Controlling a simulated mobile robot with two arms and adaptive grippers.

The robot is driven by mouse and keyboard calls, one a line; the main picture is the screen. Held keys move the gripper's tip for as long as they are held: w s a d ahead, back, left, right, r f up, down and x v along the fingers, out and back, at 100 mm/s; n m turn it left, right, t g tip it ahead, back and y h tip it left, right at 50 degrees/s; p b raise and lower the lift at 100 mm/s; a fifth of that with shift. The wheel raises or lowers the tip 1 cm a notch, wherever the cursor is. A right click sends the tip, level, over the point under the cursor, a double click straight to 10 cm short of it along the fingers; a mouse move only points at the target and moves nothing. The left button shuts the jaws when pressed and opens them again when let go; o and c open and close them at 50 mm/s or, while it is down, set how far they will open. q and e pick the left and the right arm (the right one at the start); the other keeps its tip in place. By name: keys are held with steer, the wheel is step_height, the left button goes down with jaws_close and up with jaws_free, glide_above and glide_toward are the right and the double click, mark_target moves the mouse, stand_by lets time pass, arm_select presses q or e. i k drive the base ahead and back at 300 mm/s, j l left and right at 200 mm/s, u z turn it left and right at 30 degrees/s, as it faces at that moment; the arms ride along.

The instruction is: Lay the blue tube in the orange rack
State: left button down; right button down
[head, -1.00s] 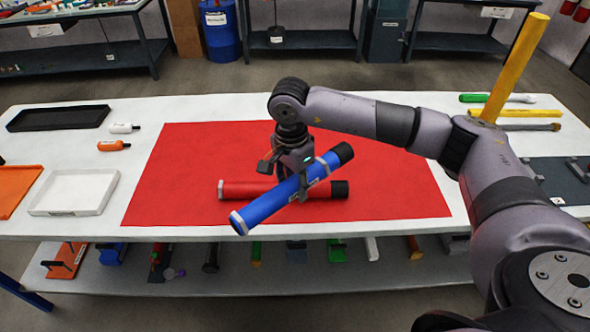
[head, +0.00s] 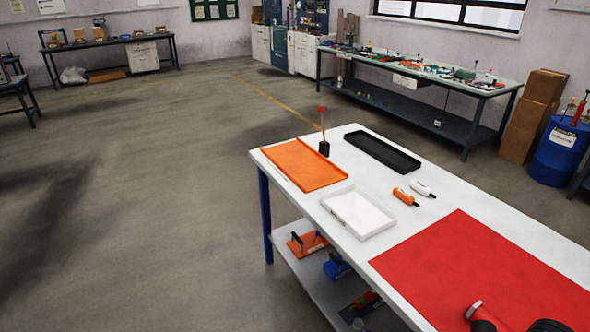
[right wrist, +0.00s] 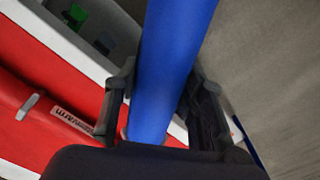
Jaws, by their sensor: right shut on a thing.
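My right gripper (right wrist: 157,100) is shut on the blue tube (right wrist: 168,60), with one finger on each side of it in the right wrist view. The blue tube runs up out of the top of that view, so its ends are hidden. The orange rack (head: 303,166), a shallow tray, lies empty at the far left end of the white table in the head view. My left gripper is in neither view.
A white tray (head: 343,221), a black tray (head: 383,149) and two small bottles lie near the rack. Open floor lies left of the table.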

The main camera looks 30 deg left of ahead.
mark_target(299, 160)
steer(key=i+j+u, duration=0.2)
steer(key=u, duration=0.15)
steer(key=i+j+u, duration=0.1)
steer(key=i+u, duration=0.3)
steer(key=i+j+u, duration=0.1)
steer(key=u, duration=0.25)
